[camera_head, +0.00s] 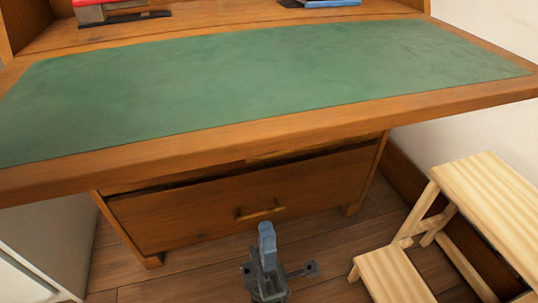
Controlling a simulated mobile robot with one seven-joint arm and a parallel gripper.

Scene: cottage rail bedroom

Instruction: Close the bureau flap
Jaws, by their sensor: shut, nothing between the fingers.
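The bureau flap (330,119) is open and lies about level, with a green inlay framed in brown wood. Its front edge spans the whole width of the head view. Below it is the bureau's drawer front (190,212) with a brass handle (260,210). My gripper (266,232) is at the bottom centre, below the flap's front edge and in front of the drawer. Its fingers are together and hold nothing. It appears apart from the flap; whether it touches the handle I cannot tell.
A pale wooden step stool (480,190) stands at the right. A white cabinet (45,240) is at the lower left. Red and dark items (110,12) and a blue item (330,3) sit inside the bureau behind the flap. Wooden floor (200,277) shows around my gripper.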

